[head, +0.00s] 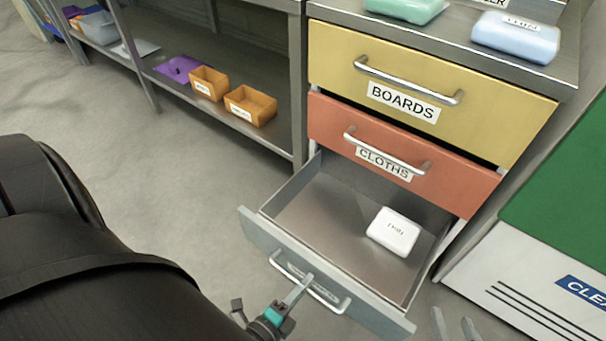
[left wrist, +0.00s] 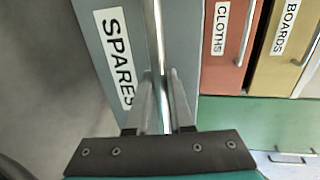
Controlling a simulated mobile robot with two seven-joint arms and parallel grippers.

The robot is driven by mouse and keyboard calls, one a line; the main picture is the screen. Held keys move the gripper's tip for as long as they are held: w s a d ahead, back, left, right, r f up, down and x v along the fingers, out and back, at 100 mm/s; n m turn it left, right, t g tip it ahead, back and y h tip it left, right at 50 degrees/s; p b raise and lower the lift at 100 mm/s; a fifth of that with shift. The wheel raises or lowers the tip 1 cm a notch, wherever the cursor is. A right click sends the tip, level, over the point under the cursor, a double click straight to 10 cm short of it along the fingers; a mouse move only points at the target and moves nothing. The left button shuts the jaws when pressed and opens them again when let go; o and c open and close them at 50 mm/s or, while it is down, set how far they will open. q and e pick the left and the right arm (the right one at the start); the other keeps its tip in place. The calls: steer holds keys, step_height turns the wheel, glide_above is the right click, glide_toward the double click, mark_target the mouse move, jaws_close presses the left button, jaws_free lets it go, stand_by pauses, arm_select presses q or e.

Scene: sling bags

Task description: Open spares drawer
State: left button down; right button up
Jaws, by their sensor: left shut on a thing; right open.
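The spares drawer (head: 378,312) is the lowest, grey-fronted one. The "SPARES" label (left wrist: 115,55) reads clearly in the left wrist view. The drawer's metal bar handle (head: 335,303) runs across its front. My left gripper (head: 301,287) is shut on the handle; in the left wrist view its fingers (left wrist: 164,92) lie on either side of the bar. My right gripper (head: 456,327) shows only its two fingertips at the bottom edge, apart and empty.
The yellow boards drawer (head: 440,78) and the red cloths drawer (head: 455,188) above are shut. A green and white unit (head: 540,290) stands close on the right. A shelf (head: 200,45) with orange bins stands at the left. Floor between shelf and drawer is clear.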

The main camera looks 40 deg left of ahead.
arm_select(q)
steer(key=c, duration=0.8)
jaws_free()
arm_select(e)
steer(key=shift+r, duration=0.1)
arm_select(q)
steer(key=p+v, duration=0.3)
steer(key=v, duration=1.2)
arm_select(e)
steer(key=s+d+g+h, duration=0.2)
steer(key=s+d+g, duration=0.2)
steer(key=s+d, duration=0.1)
steer(key=shift+d+r+m+g+h, duration=0.3)
steer(key=shift+d+r+g, duration=0.1)
steer(key=shift+d, duration=0.15)
